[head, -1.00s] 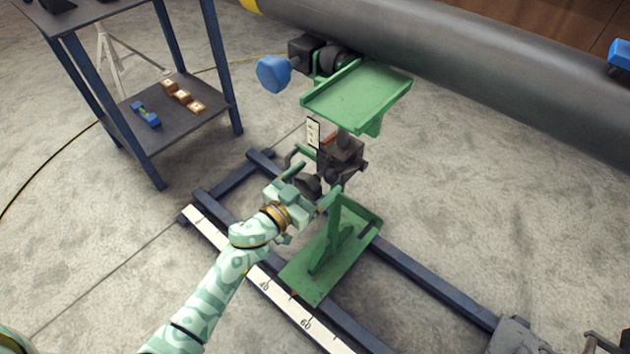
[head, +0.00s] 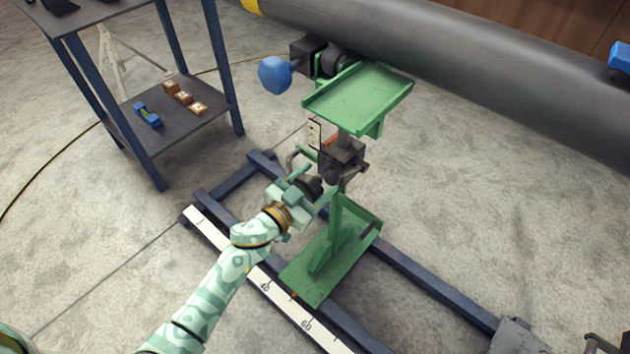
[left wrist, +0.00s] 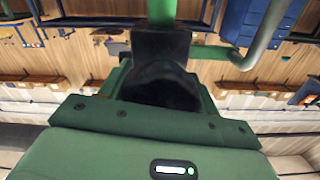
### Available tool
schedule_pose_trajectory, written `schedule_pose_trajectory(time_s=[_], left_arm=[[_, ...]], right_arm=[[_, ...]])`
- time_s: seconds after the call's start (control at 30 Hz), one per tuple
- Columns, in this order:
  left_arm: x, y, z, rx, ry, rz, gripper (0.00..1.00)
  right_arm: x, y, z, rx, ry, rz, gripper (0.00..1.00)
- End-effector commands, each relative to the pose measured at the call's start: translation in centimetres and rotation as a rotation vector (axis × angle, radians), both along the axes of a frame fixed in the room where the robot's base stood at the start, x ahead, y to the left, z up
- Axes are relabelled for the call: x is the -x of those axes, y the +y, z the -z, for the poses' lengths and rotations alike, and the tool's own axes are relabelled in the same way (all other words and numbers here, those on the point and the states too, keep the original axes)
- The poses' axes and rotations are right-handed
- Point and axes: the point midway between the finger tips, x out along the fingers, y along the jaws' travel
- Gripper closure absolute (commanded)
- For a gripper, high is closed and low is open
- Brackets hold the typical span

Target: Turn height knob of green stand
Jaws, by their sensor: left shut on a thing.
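The green stand stands on the blue rail frame. Its top plate (head: 358,97) is under the pipe and its base (head: 330,262) is on the rails. A dark block (head: 343,155) sits on its post. My left gripper (head: 312,186) reaches in from the lower left and is shut on the black height knob (head: 312,184), which is partly hidden by the fingers. In the left wrist view the dark knob (left wrist: 160,85) lies straight ahead of the gripper body. My right gripper is not in view.
The large grey pipe (head: 450,65) runs across the top right. A blue handwheel (head: 274,75) sits beside the top plate. A white scale (head: 262,283) lies along the front rail. A shelf table (head: 180,122) with small blocks stands at the upper left.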

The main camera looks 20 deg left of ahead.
Motion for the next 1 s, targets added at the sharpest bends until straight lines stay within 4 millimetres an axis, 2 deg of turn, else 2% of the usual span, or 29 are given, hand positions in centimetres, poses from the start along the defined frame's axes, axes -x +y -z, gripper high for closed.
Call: schedule_pose_trajectory(time_s=[0.27, 0.77, 1.0], left_arm=[[0.0, 0.0, 0.1, -0.219, -0.077, 0.001, 0.61], [0.0, 0.0, 0.2, -0.667, -0.238, 0.001, 0.61], [0.0, 0.1, 0.2, -0.882, -0.316, 0.001, 0.61]], right_arm=[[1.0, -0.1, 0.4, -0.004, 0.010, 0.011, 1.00], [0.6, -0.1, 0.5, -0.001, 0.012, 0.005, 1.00], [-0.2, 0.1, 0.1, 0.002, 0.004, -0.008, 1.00]])
